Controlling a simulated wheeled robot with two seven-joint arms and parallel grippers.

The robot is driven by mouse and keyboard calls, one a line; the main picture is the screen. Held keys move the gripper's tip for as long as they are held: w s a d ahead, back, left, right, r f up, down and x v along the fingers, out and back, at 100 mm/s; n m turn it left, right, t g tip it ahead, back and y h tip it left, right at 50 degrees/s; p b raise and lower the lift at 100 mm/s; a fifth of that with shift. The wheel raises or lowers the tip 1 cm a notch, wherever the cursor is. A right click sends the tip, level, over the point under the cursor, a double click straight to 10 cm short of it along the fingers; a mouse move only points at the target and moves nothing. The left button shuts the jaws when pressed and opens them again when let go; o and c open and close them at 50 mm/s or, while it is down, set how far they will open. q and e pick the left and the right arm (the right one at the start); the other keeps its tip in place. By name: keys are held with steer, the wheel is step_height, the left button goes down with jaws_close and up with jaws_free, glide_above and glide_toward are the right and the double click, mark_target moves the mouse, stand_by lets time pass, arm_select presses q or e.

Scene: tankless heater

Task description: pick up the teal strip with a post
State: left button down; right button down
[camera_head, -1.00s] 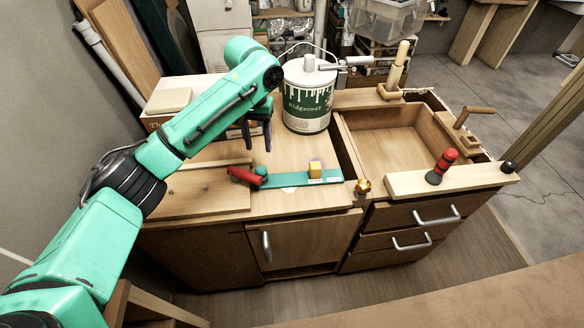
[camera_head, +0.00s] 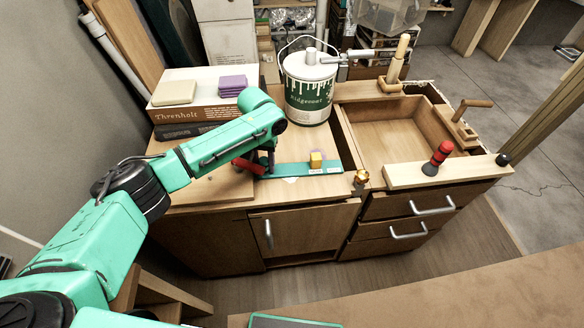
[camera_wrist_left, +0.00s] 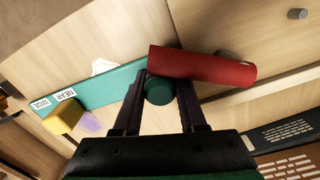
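The teal strip (camera_head: 290,168) lies on the cabinet top; the yellow cube (camera_head: 317,160) is on its right part. The strip (camera_wrist_left: 105,87) also shows in the left wrist view, with labels reading NEAR and a partly legible word. Its round teal post (camera_wrist_left: 158,91) stands between the two dark fingers of my left gripper (camera_wrist_left: 161,78). The fingers are apart, one on each side of the post; firm contact cannot be told. A red cylinder (camera_wrist_left: 203,66) lies beside the post, across the strip's end, just past the fingertips. My right gripper is not in view.
A white and green paint can (camera_head: 308,90) stands behind the strip. Books (camera_head: 185,112) with a purple pad (camera_head: 232,84) lie back left. An open wooden drawer box (camera_head: 400,137) is to the right, with a red and black knob (camera_head: 437,158) at its front.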

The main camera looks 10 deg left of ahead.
mark_target(278, 169)
arm_select(q)
steer(key=shift+r, duration=0.15)
steer(key=shift+r, duration=0.25)
steer(key=d+b, duration=0.1)
steer(key=w+d+b, duration=0.1)
steer(key=d, duration=0.1)
steer(key=shift+d+b, duration=0.3)
step_height(278, 169, up, 14)
steer(key=shift+d+r+b, duration=0.15)
steer(key=shift+r+b, duration=0.05)
steer(key=shift+b, duration=0.25)
